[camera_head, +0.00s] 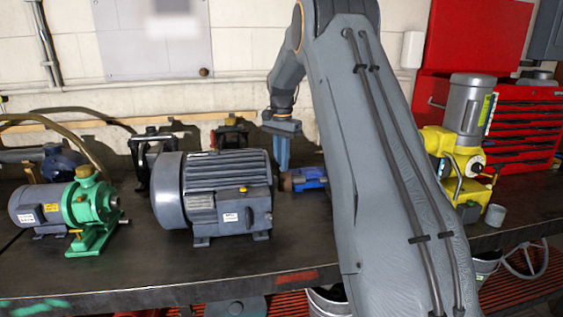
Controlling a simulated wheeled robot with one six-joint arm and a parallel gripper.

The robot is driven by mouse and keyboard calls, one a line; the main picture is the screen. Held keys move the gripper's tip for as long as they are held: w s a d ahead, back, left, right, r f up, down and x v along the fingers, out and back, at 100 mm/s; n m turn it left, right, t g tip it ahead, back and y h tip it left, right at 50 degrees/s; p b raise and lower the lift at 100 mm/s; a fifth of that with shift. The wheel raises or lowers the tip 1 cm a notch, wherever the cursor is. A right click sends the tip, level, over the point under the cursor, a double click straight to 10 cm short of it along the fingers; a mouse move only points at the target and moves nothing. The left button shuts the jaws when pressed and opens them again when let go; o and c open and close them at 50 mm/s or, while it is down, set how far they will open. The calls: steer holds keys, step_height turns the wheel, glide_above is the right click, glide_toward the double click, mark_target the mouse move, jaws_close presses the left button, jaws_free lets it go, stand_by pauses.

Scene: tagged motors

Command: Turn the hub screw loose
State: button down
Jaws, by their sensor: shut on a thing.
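The grey motor (228,190) stands on the dark workbench, with a brownish shaft end (287,184) at its right side. A blue part (308,179) sits in line with this shaft, its right end hidden behind my arm. My gripper (283,168) points straight down, with its blue-grey fingers close together over the shaft end and the blue part. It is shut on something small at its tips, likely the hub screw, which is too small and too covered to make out.
A green pump with a grey motor (88,213) stands at the left. Black clamp-like frames (150,145) stand behind the grey motor. A yellow machine (462,145) and a small grey cup (495,215) are at the right. The bench front (180,265) is bare.

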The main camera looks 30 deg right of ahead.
steer(key=n, duration=0.4)
steer(key=shift+n, duration=0.3)
steer(key=n, duration=0.3)
steer(key=shift+n, duration=0.4)
steer(key=n, duration=0.8)
steer(key=shift+f+p, duration=0.1)
steer(key=shift+p, duration=0.2)
steer(key=n, duration=0.4)
steer(key=shift+s+n, duration=0.1)
steer(key=shift+n, duration=0.2)
steer(key=n, duration=0.3)
steer(key=shift+f+n, duration=0.1)
steer(key=shift+n, duration=0.3)
steer(key=n, duration=0.4)
steer(key=shift+p, duration=0.35)
steer(key=shift+n, duration=1.7)
